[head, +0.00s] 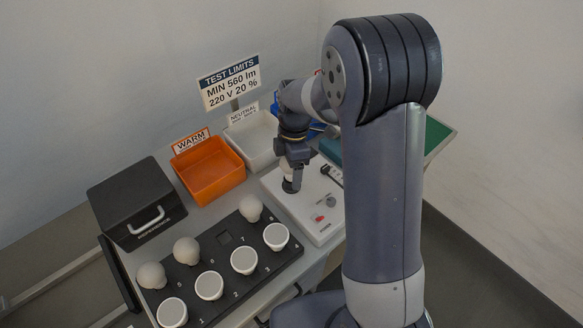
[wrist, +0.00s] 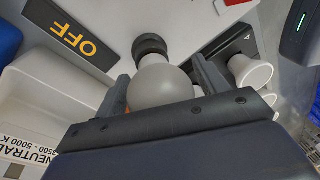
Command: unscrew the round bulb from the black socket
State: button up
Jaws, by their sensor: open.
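The round bulb (wrist: 160,86) is frosted white and stands in the black socket (wrist: 150,45) on a white test panel (head: 322,232). In the head view the black socket (head: 291,186) shows below my gripper (head: 292,172), which largely hides the bulb. In the wrist view my gripper (wrist: 162,90) is open, with one finger on each side of the round bulb. I cannot tell whether the fingers touch the glass. A display reading OFF (wrist: 75,40) is beside the socket.
A black tray (head: 225,240) holds several white bulbs, round and flat-faced. An orange WARM bin (head: 210,195) and a white NEUTRAL bin (head: 250,158) stand behind. A black box with a handle (head: 125,215) is at the left. A red button (head: 317,218) is on the panel.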

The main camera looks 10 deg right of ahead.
jog(key=m, duration=0.4)
jog(key=shift+y, duration=0.3)
jog(key=m+t, duration=0.1)
jog(key=m, duration=0.3)
jog(key=shift+m+b, duration=0.3)
jog(key=shift+b, duration=0.05)
jog(key=m, duration=0.4)
jog(key=shift+w+a+m+t+y, duration=0.1)
jog(key=shift+m+t+y, duration=0.2)
jog(key=shift+t, duration=0.1)
jog(key=m, duration=0.4)
jog(key=shift+t, duration=0.3)
